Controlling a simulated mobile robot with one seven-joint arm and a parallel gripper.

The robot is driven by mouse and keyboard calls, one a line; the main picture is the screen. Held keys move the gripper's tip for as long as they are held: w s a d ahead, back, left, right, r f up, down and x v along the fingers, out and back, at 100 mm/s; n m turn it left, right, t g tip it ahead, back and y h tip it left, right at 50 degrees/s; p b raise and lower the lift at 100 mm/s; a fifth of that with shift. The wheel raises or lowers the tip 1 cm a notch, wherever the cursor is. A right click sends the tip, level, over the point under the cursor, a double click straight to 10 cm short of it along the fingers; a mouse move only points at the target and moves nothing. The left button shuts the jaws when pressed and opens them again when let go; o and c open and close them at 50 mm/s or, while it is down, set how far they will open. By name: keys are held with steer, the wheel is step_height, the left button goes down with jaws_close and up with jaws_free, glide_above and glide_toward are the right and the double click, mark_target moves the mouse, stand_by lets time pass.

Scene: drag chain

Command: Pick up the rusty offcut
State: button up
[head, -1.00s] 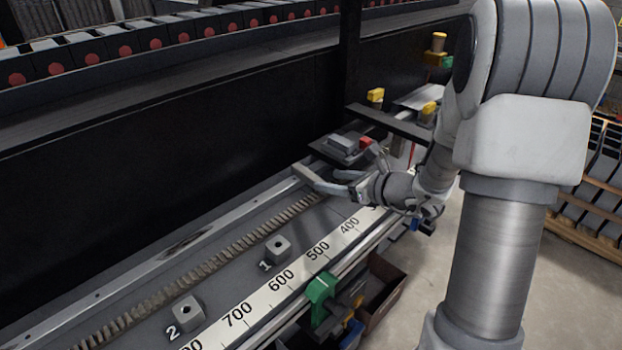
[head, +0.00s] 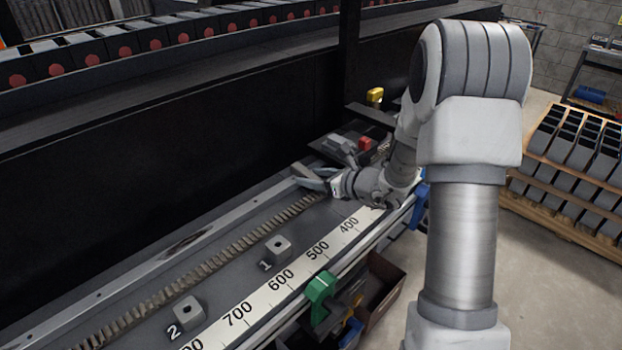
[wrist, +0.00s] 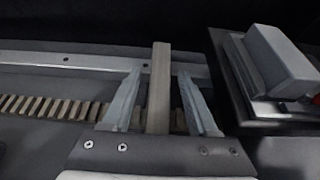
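A narrow brown-grey bar (wrist: 158,90), which looks like the rusty offcut, runs up the middle of the wrist view. It lies between the two fingers of my gripper (wrist: 159,73), with a gap on each side. My gripper is open and not closed on it. The bar's near end is hidden behind the gripper body, and its height relative to the fingertips is unclear. In the head view my gripper (head: 308,177) is over the far end of the bench, near the metal rail; I cannot make out the bar there.
A ribbed strip (head: 250,238) and the metal rail (head: 130,275) run along the bench. A grey block on a dark plate (wrist: 275,60) stands close to the right of my gripper. Numbered blocks (head: 278,248) and a scale (head: 283,288) lie nearer.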

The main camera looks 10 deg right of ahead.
jaws_close()
steer(key=shift+r, duration=0.1)
